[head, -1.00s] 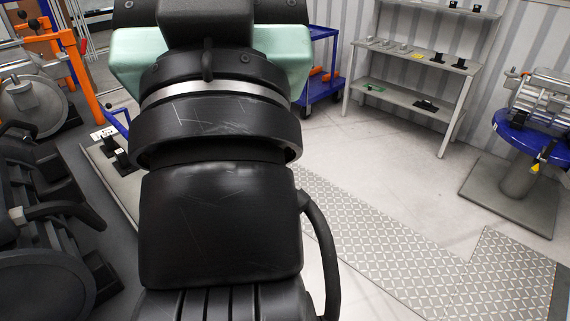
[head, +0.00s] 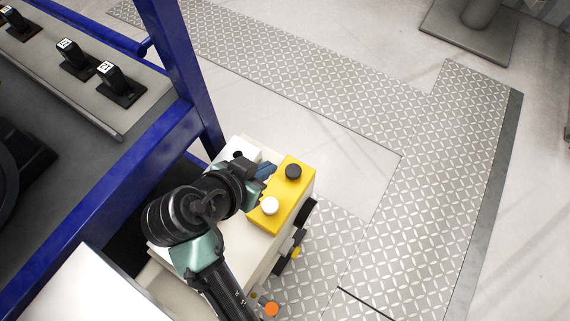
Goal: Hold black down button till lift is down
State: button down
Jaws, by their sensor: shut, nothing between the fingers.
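The black button (head: 293,171) sits on the far end of a yellow control box (head: 284,206) in the head view. A white button (head: 270,205) is on the same box, nearer to me. The yellow box is on top of a pale cabinet (head: 240,250). My gripper (head: 266,171) is shut and empty, with its bluish fingertips just left of the black button. The fingertips look apart from the button; their height above the box is hard to judge. The lift's platform cannot be made out for certain.
A blue frame (head: 180,70) with a grey shelf (head: 130,115) stands at the left, holding several small black blocks (head: 115,82). An orange button (head: 271,309) is low on the cabinet. Patterned floor plates (head: 400,200) and clear floor lie to the right.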

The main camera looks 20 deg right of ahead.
jog(key=b, duration=0.2)
send_over(286, 172)
notch_tip(286, 172, down, 7)
jog(key=shift+w+f, duration=0.1)
jog(key=shift+f, duration=0.05)
notch_tip(286, 172, down, 2)
jog(key=shift+f, duration=0.25)
jog(key=shift+a+f, duration=0.1)
jog(key=shift+f, duration=0.55)
